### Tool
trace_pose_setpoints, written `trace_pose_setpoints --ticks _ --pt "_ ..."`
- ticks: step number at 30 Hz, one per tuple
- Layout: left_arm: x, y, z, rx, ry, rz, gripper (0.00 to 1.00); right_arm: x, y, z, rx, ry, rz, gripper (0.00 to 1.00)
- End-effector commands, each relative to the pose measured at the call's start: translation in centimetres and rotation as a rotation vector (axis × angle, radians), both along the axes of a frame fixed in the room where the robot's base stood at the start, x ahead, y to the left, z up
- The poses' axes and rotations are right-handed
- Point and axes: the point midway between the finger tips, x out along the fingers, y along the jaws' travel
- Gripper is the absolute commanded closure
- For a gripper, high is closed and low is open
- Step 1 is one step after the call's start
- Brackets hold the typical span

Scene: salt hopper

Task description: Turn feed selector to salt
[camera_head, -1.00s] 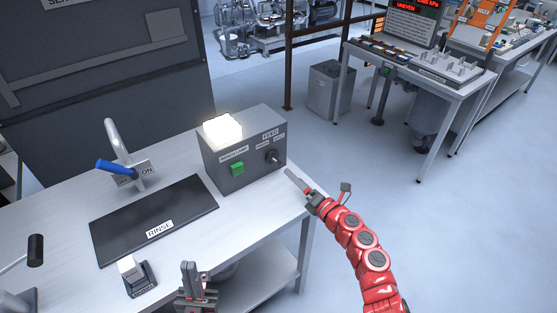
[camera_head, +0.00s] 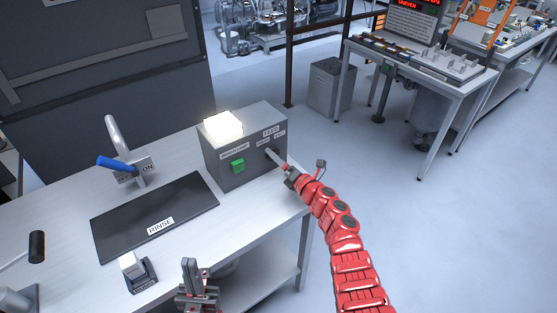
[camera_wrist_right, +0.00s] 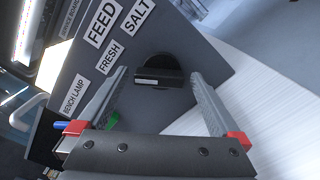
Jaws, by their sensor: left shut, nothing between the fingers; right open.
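The feed selector (camera_wrist_right: 160,72) is a black knob with a pale pointer line on the front of a grey box (camera_head: 240,170). In the right wrist view the labels FEED (camera_wrist_right: 102,22), FRESH (camera_wrist_right: 108,57) and SALT (camera_wrist_right: 137,18) are beside it. The pointer line lies toward the FRESH side. My right gripper (camera_wrist_right: 162,85) is open, with one finger on each side of the knob; I cannot tell whether they touch it. In the head view the right gripper (camera_head: 280,158) covers the knob. My left gripper (camera_head: 188,265) is shut and empty near the table's front edge.
The box also bears a lit lamp (camera_head: 222,127) and a green button (camera_head: 238,166). A black RINSE mat (camera_head: 150,215), a tap with a blue lever (camera_head: 118,164) and a small switch block (camera_head: 138,273) stand on the white table. Open floor lies to the right.

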Motion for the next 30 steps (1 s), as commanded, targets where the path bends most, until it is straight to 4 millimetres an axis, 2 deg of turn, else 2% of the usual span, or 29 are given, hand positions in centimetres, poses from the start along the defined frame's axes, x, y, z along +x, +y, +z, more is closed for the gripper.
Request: trace_pose_setpoints --ticks 2,15,23,30 --pt "0.0 0.0 0.01 0.0 0.0 0.0 1.0 -0.01 0.01 0.02 0.0 0.0 0.0 0.04" --pt "0.0 0.0 0.01 0.0 0.0 0.0 1.0 -0.01 0.0 0.02 0.0 0.0 0.0 0.81" --pt "0.0 0.0 0.18 0.0 0.0 0.0 1.0 -0.02 0.01 0.06 0.023 0.017 0.0 0.81" --pt "0.0 0.0 0.79 0.0 0.0 0.0 1.0 -0.04 0.09 0.2 0.125 0.09 0.003 0.81"
